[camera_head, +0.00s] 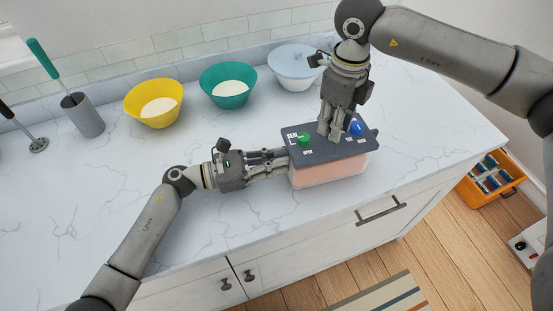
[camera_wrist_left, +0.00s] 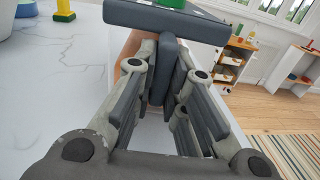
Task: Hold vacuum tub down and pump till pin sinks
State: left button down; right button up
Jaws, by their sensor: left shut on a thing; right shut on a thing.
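The vacuum tub (camera_head: 325,172) is clear with pinkish contents and stands on the counter near its front edge. Its dark grey lid (camera_head: 350,146) carries a green knob (camera_head: 304,138) and a blue knob (camera_head: 356,128). My left gripper (camera_head: 284,157) comes in level at the tub's left end and is shut on a dark part just under the lid; the lid's edge (camera_wrist_left: 165,18) shows in the left wrist view. My right gripper (camera_head: 331,134) points down at the lid between the two knobs, shut on a part its fingers hide. I cannot make out the pin.
A grey utensil holder (camera_head: 83,115) is at the left. The counter's front edge is close to the tub. An orange crate (camera_head: 490,180) is on the floor at right.

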jog(key=shift+d+f, duration=0.1)
jog(key=shift+f, duration=0.75)
jog(key=shift+w+r, duration=0.1)
jog(key=shift+r, duration=1.8)
jog(key=shift+f, duration=1.95)
jog(key=o, duration=1.1)
jog(key=shift+r, duration=0.1)
jog(key=shift+r, duration=3.5)
